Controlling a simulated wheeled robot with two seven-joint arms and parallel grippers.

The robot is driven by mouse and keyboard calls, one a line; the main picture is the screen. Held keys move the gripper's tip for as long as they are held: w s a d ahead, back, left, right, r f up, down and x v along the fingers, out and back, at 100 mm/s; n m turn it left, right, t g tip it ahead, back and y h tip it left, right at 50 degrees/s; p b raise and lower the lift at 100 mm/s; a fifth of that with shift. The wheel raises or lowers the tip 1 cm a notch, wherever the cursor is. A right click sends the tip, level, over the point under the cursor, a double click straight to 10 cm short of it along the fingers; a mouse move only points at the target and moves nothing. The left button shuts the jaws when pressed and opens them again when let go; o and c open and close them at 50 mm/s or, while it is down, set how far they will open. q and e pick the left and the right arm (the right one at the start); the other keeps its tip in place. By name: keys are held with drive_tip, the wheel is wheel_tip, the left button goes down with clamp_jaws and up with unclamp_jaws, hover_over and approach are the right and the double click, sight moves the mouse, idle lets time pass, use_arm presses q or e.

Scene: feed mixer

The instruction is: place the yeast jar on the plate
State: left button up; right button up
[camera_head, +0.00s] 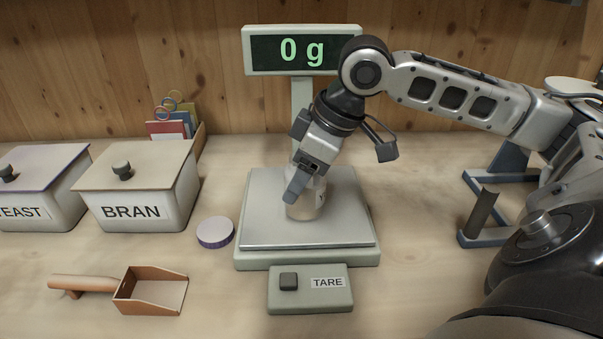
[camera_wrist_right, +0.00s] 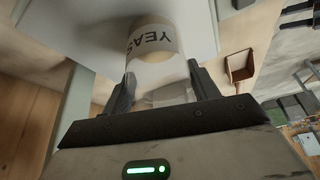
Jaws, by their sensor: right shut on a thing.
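The yeast jar (camera_head: 306,205) is a small clear jar with a pale content and a white label. In the right wrist view the jar (camera_wrist_right: 155,45) shows part of the word YEAST. My right gripper (camera_head: 300,190) is shut on it, with one finger on each side. The jar is upright or nearly so, over the middle of the scale's square grey plate (camera_head: 350,228). Whether its base touches the plate I cannot tell. The scale's display (camera_head: 303,50) reads 0 g. My left gripper is not in view.
A round lid (camera_head: 215,232) lies left of the scale. The TARE box (camera_head: 310,290) is in front. A scoop (camera_head: 150,290) lies front left, with YEAST (camera_head: 35,215) and BRAN (camera_head: 140,195) bins behind it. A blue-grey stand (camera_head: 485,235) is at right.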

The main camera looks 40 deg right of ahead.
drive_tip(key=shift+f, duration=0.15)
drive_tip(key=o, duration=1)
